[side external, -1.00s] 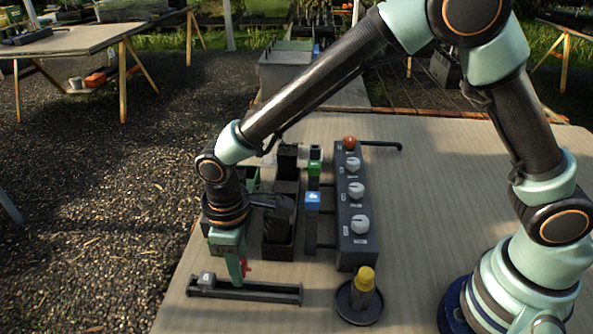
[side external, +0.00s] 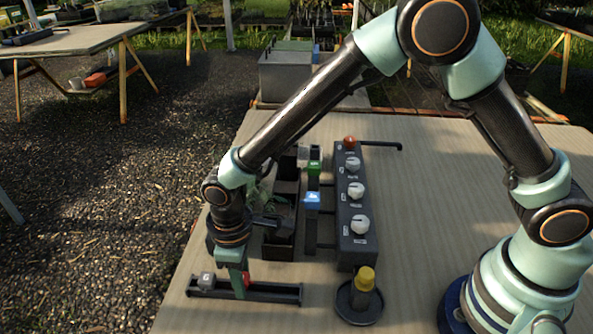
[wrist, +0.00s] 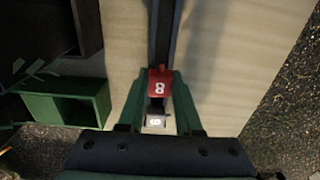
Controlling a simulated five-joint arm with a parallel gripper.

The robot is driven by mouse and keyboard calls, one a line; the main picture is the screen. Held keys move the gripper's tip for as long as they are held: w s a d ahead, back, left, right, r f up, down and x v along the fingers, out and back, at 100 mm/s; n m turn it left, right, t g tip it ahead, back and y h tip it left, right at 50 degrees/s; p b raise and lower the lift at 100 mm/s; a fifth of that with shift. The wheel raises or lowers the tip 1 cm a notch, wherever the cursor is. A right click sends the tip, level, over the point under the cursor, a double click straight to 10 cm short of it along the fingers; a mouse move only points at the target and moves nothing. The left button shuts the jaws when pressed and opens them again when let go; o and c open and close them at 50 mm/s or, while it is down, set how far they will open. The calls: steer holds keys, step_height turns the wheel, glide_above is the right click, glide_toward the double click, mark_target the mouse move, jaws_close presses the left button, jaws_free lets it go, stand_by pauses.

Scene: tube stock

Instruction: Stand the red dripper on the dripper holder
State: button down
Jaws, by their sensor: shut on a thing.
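The red dripper (side external: 247,281) is held between my gripper's green fingers (side external: 240,281). The wrist view shows its red body with a white 8 (wrist: 159,88) between both fingertips (wrist: 160,96). The long dark rail at the front left, which looks like the dripper holder (side external: 272,292), lies under the fingers; it also shows in the wrist view (wrist: 165,30). The red dripper is at the rail, upright as far as I can see; whether it touches is hidden. A grey dripper (side external: 207,281) with a white label stands at the rail's left end.
A dark box with white knobs (side external: 357,255) and dark troughs (side external: 279,252) stand behind. A green bin (wrist: 66,104) shows in the wrist view. The table's right side is clear.

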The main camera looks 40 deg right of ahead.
steer(key=shift+f, duration=0.4)
steer(key=c, duration=0.5)
jaws_free()
step_height(320, 180, up, 5)
steer(key=shift+r, duration=0.1)
steer(key=w+d+r+m, duration=0.4)
steer(key=d+r+m, duration=0.2)
steer(key=m, duration=0.2)
steer(key=w+d+r+m, duration=0.5)
steer(key=d+r+m, duration=0.1)
steer(key=d+m, duration=0.1)
steer(key=w+d+r+m, duration=0.5)
steer(key=d+m, duration=0.1)
steer(key=m, duration=0.4)
steer(key=shift+d+r, duration=0.2)
steer(key=shift+r, duration=0.2)
